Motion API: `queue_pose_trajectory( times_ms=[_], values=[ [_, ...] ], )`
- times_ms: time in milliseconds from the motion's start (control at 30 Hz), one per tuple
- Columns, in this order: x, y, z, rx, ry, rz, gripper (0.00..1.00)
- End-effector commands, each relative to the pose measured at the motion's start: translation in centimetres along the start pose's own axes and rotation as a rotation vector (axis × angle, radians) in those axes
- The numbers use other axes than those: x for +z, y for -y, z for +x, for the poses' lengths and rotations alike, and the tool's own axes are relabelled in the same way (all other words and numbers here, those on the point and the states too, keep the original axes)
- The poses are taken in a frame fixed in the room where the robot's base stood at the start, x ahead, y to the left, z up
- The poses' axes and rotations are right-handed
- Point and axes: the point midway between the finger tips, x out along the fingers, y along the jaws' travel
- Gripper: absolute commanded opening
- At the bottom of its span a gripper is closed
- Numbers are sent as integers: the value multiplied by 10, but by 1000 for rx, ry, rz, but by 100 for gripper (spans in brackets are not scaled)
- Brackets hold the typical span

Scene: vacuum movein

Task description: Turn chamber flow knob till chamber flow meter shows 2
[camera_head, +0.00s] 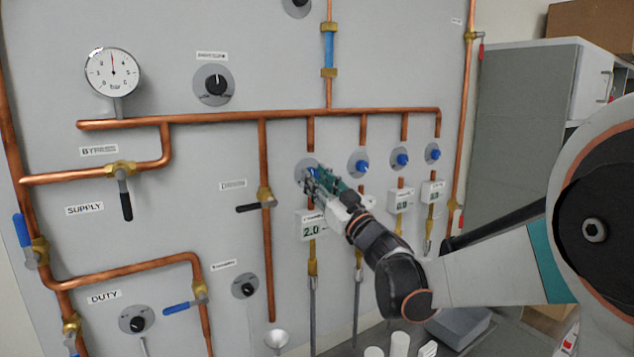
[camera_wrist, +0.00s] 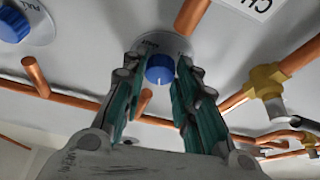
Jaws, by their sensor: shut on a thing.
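The chamber flow knob (camera_wrist: 160,69) is blue with a white pointer line and sits on a grey dial plate in the wrist view. In the head view, my gripper covers most of it, and the plate (camera_head: 304,163) shows behind the fingers. My gripper (camera_head: 314,180) reaches the leftmost of the row of blue knobs. In the wrist view, my gripper's teal-padded fingers (camera_wrist: 158,76) stand on both sides of the knob, shut on it. The chamber flow meter (camera_head: 311,227) is a white box just below, reading 2.0. Its label is partly legible.
More blue knobs (camera_head: 358,162) and white meters (camera_head: 400,201) stand close to the right. Copper pipes (camera_head: 250,115) run across the grey panel above and beside my gripper. A black-handled valve (camera_head: 264,196) juts out to the left. A grey cabinet (camera_head: 515,130) stands at right.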

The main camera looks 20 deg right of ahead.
Motion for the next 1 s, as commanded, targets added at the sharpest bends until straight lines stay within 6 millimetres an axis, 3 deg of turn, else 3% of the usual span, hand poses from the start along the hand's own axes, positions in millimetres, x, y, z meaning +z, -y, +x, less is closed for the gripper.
queue_pose_trajectory(
  times_ms=[500,533,600,1000],
  values=[
    [0,0,0,-7,0,-19,4],
    [0,0,0,-7,0,-19,32],
    [0,0,0,-7,0,-19,48],
    [0,0,-3,-7,0,-18,48]
  ],
)
